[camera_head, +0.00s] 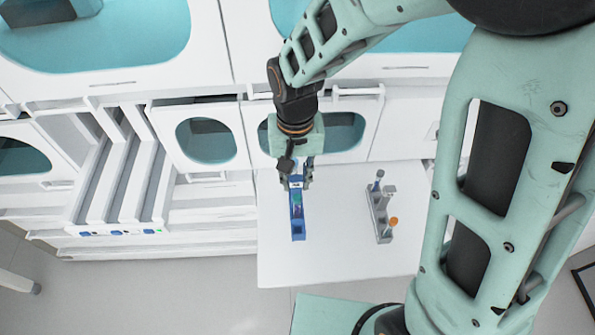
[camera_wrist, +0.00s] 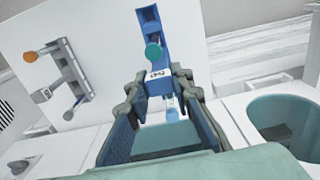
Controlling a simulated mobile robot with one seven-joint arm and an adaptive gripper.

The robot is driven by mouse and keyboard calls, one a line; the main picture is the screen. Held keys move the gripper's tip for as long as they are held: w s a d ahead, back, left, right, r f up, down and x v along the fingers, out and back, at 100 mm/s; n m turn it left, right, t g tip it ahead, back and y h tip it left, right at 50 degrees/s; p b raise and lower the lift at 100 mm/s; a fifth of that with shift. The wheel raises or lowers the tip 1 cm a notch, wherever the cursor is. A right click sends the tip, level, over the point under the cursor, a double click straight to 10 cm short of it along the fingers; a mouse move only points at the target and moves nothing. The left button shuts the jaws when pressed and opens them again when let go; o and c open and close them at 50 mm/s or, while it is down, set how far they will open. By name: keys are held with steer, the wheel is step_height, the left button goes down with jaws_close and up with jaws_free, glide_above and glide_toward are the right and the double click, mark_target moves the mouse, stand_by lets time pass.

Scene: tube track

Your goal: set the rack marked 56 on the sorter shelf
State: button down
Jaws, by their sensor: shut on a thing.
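A blue rack (camera_head: 297,215) is held at one end by my gripper (camera_head: 296,180), over the white shelf (camera_head: 340,262). In the wrist view the blue rack (camera_wrist: 152,45) runs away from my gripper (camera_wrist: 158,88), whose fingers are shut on its near end. A white label with dark marks sits on that end, too small to read surely. The rack carries a tube with a teal cap (camera_wrist: 153,52). I cannot tell whether the rack touches the shelf. A grey rack (camera_head: 380,215) with several tubes, one orange-capped, stands on the shelf to the right.
A white unit with slanted lanes (camera_head: 118,185) and small blue and green marks at its front stands left of the shelf. White cabinets with teal windows (camera_head: 205,142) rise behind. The shelf is bare between the two racks.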

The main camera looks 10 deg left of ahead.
mark_target(299, 192)
steer(key=shift+w+d+f, duration=0.1)
steer(key=shift+d+f, duration=0.05)
steer(key=shift+d, duration=0.25)
steer(key=shift+f+b, duration=1.9)
steer(key=shift+f, duration=0.75)
steer(key=shift+f+b, duration=0.3)
steer(key=shift+b, duration=0.2)
steer(key=shift+f+b, duration=0.35)
steer(key=c, duration=1.6)
jaws_free()
